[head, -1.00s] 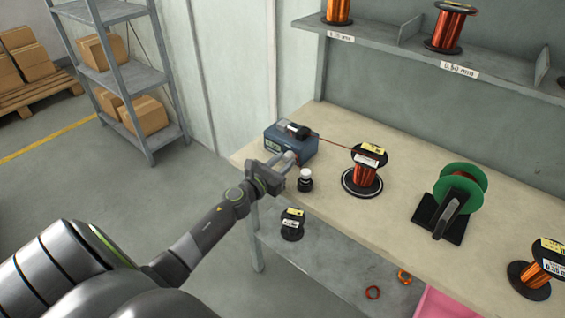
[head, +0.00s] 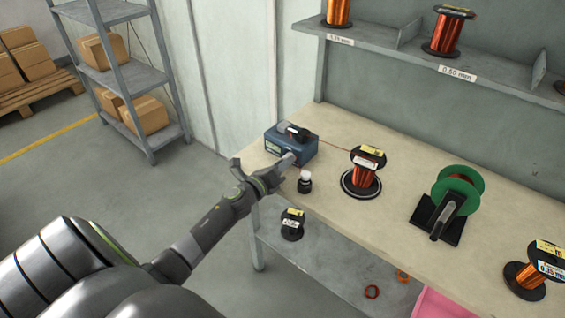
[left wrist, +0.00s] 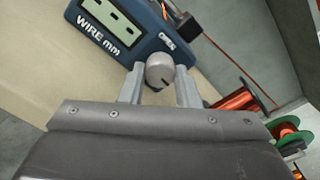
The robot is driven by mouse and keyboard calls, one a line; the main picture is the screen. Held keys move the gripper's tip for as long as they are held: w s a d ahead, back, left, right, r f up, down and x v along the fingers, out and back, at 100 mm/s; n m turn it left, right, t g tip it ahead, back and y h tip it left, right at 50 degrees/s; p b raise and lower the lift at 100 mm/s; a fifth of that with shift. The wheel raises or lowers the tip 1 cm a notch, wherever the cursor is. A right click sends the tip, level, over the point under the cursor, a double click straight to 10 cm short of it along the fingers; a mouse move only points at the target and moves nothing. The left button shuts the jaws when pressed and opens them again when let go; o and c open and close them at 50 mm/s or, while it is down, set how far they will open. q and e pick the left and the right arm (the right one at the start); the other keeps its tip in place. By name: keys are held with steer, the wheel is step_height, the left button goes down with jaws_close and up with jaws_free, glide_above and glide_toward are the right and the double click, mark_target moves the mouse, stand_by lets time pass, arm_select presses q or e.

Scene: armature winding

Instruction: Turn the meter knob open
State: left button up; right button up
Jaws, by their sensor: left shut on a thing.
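The blue meter (head: 302,146) stands at the far left end of the workbench. Its blue face with the words "WIRE mm" and a display shows in the left wrist view (left wrist: 120,38). The grey rounded knob (left wrist: 160,70) is on the meter's front, near the label at the display's right. My left gripper (left wrist: 159,84) has one finger on each side of the knob and is shut on it. In the head view my left gripper (head: 276,168) is at the meter's front and hides the knob. My right gripper is not in view.
A small dark bottle with a white cap (head: 305,182) stands close to my left gripper. A copper wire spool (head: 364,173) and a green spool on a stand (head: 457,188) are further right. A grey shelf (head: 400,35) hangs above the bench.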

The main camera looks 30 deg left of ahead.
arm_select(q)
steer(key=n+p, duration=0.1)
steer(key=n, duration=0.2)
steer(key=shift+n, duration=0.4)
steer(key=n+p, duration=0.1)
steer(key=n, duration=0.2)
steer(key=shift+a, duration=0.1)
steer(key=n+p, duration=0.1)
steer(key=n, duration=0.3)
steer(key=n+p, duration=0.2)
steer(key=n, duration=0.1)
steer(key=shift+n, duration=0.3)
steer(key=n+p, duration=0.2)
steer(key=n, duration=0.4)
steer(key=shift+f+p, duration=0.1)
steer(key=shift+p, duration=0.2)
steer(key=n+p, duration=0.1)
steer(key=n, duration=0.2)
steer(key=shift+n+h, duration=0.3)
steer(key=shift+f+n+p, duration=0.15)
steer(key=shift+n+p, duration=0.15)
steer(key=shift+n, duration=0.8)
steer(key=o, duration=1)
